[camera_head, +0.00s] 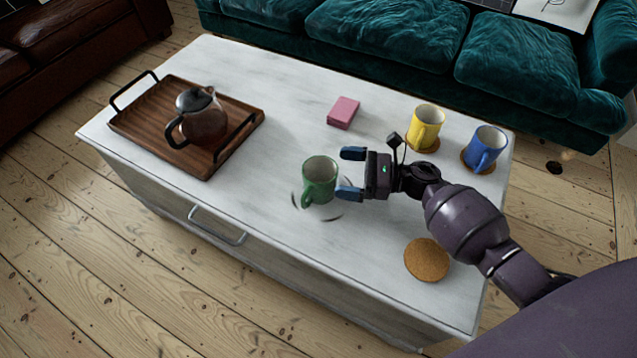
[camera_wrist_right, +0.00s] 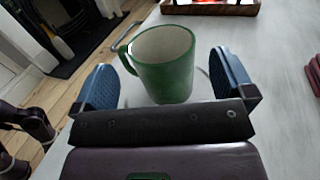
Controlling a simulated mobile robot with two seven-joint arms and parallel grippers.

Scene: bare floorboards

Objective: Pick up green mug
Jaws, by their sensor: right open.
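The green mug (camera_head: 319,181) stands upright on the white table, with its handle toward the table's front edge. My right gripper (camera_head: 351,173) is open just to the right of the mug, with its blue fingertips pointing at it. In the right wrist view the green mug (camera_wrist_right: 165,68) sits ahead, between the two spread fingers of the right gripper (camera_wrist_right: 170,82). The fingers look apart from the mug's sides. The left gripper is not in view.
A wooden tray (camera_head: 150,119) with a coffee pot (camera_head: 205,122) is at the left. A pink block (camera_head: 343,112), yellow mug (camera_head: 425,126) and blue mug (camera_head: 485,148) stand toward the back. An empty cork coaster (camera_head: 427,260) lies at the front right.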

